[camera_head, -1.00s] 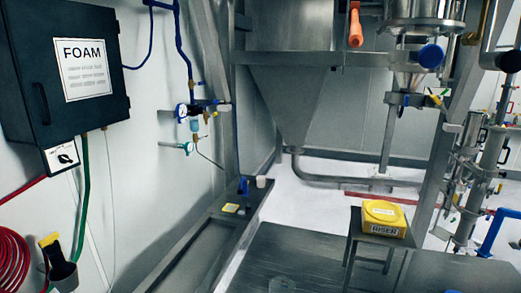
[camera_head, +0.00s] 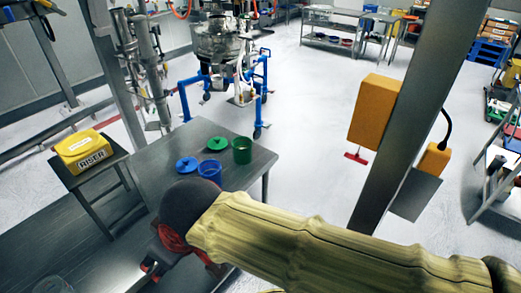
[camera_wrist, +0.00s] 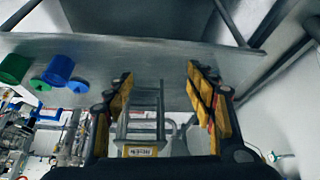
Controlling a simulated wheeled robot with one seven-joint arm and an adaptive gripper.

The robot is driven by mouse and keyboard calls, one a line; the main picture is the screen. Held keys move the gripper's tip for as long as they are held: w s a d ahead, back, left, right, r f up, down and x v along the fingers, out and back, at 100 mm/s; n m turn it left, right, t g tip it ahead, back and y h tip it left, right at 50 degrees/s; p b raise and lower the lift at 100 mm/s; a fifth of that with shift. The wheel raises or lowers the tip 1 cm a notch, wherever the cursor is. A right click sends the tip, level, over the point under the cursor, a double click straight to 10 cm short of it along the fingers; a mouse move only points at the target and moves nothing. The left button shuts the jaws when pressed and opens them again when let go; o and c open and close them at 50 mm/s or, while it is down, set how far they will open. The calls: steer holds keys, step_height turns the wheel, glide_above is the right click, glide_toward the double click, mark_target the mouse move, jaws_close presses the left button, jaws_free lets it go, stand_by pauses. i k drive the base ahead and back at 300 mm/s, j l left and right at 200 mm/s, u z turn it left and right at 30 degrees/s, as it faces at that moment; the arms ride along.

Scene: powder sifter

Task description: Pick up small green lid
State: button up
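The small green lid (camera_head: 217,143) lies flat on the steel table (camera_head: 262,162), beside the green cup (camera_head: 242,150). A blue lid (camera_head: 187,164) and a blue cup (camera_head: 210,170) are nearer to me. In the wrist view the green lid (camera_wrist: 40,85) shows at the left, between the green cup (camera_wrist: 14,68) and the blue cup (camera_wrist: 58,68), with the blue lid (camera_wrist: 78,86) to the right. My gripper (camera_wrist: 160,90) is open and empty, its fingers wide apart and well away from the lid. In the head view my arm hides part of the table's near side.
A yellow box marked RISER (camera_head: 85,150) stands on a small stand (camera_head: 118,153) left of the table. A blue-framed wheeled machine (camera_head: 222,50) is behind it. A grey post (camera_head: 400,120) with an orange box rises at the right. Floor between table and post is clear.

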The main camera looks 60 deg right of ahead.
mark_target(217, 143)
steer(key=z, duration=1.65)
